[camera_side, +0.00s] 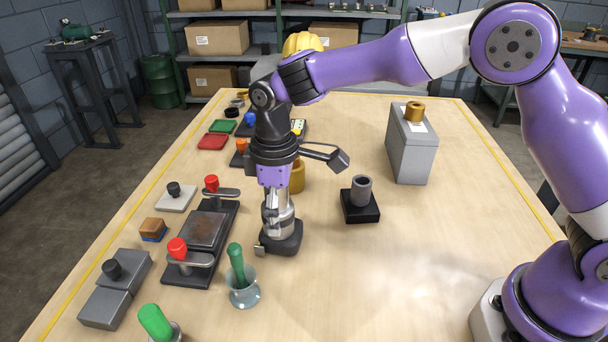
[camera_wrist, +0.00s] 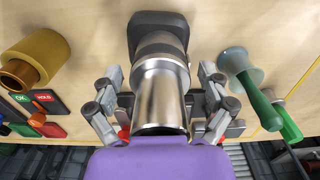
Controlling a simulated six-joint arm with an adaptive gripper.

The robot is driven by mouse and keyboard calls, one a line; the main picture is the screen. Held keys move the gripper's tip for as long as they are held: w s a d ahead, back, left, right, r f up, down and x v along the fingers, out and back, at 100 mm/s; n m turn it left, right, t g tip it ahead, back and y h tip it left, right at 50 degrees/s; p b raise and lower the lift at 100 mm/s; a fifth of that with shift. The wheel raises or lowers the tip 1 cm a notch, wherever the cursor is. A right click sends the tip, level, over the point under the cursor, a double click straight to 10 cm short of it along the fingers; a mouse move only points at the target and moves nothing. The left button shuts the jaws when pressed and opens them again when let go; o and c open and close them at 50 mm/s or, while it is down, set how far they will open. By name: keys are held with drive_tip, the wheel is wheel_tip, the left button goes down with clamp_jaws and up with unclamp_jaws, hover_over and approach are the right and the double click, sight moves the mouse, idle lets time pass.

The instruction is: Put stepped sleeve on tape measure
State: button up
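The stepped sleeve (camera_side: 278,215), a shiny silver cylinder with a wider lower part, stands upright on the tape measure (camera_side: 286,242), a dark rounded body with a small metal tab at its left. In the wrist view the sleeve (camera_wrist: 160,90) rises from the tape measure (camera_wrist: 158,20) towards the camera. My gripper (camera_wrist: 160,74) is open, one finger on each side of the sleeve with gaps between. In the side view my gripper (camera_side: 276,190) is right above the sleeve and hides its top. The exact seating of sleeve on tape measure is hard to tell.
A brass stepped piece (camera_side: 298,176) stands behind my gripper. A glass with a green pestle (camera_side: 243,290) is close in front. A clamp fixture (camera_side: 206,230) lies left. A black block with a grey ring (camera_side: 360,206) and a grey box (camera_side: 411,150) stand right, with clear table between.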

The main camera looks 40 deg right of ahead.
wheel_tip(320, 180, up, 14)
drive_tip(key=s+d+m, duration=0.1)
drive_tip(key=d, duration=0.2)
drive_tip(key=s+d+f+m+t, duration=0.2)
drive_tip(key=s+d+m+t, duration=0.3)
drive_tip(key=s+d+m, duration=0.3)
drive_tip(key=s+d, duration=0.4)
drive_tip(key=s, duration=0.3)
drive_tip(key=shift+d+f+t, duration=0.15)
drive_tip(key=shift+f+t, duration=0.15)
